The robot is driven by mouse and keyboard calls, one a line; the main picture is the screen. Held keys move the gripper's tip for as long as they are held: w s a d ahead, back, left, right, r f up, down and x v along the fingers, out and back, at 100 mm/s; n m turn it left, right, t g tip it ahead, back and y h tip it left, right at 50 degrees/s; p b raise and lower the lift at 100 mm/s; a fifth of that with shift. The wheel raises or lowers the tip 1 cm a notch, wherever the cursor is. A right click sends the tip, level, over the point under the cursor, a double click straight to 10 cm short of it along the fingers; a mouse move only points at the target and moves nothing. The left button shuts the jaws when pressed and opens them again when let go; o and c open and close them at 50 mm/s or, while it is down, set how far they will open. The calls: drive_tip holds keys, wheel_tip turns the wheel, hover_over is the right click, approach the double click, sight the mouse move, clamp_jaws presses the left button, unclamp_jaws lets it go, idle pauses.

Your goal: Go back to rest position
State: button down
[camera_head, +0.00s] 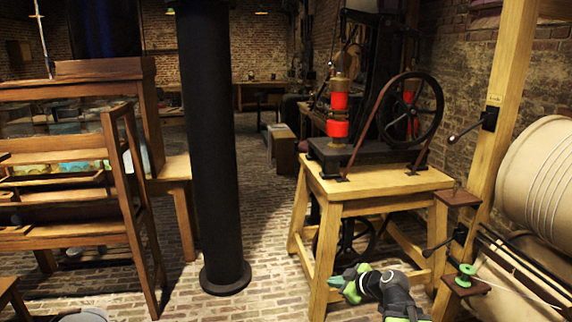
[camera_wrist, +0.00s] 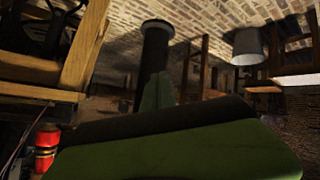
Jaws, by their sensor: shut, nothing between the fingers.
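My gripper (camera_head: 337,281) shows low in the body camera view, at the end of my grey and green arm. It is in front of the wooden machine stand and points left. Its green fingers (camera_wrist: 157,95) fill the lower middle of the wrist view. They are shut with nothing held. The wrist picture is tipped over, with the brick floor along its top.
A black column (camera_head: 210,150) stands left of centre. A wooden stand (camera_head: 375,180) carries a wheeled machine with red cylinders (camera_head: 338,115). A wooden shelf rack (camera_head: 70,235) is at left. Brick floor (camera_head: 240,170) lies open between column and stand. A grey bucket (camera_wrist: 248,45) shows in the wrist view.

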drive_tip(key=s+a+f+g, duration=0.3)
drive_tip(key=s+a+f, duration=0.1)
drive_tip(key=a, duration=0.2)
drive_tip(key=s+d+f+m+g+h, duration=0.5)
drive_tip(key=s+d+m+g+h, duration=0.15)
drive_tip(key=s+m, duration=0.5)
wheel_tip(320, 180, up, 22)
drive_tip(key=p, duration=2.2)
drive_tip(key=shift+w+d+f+t+p, duration=0.15)
drive_tip(key=shift+w+d+t+p, duration=0.1)
drive_tip(key=shift+t+p, duration=0.1)
drive_tip(key=shift+f, duration=0.1)
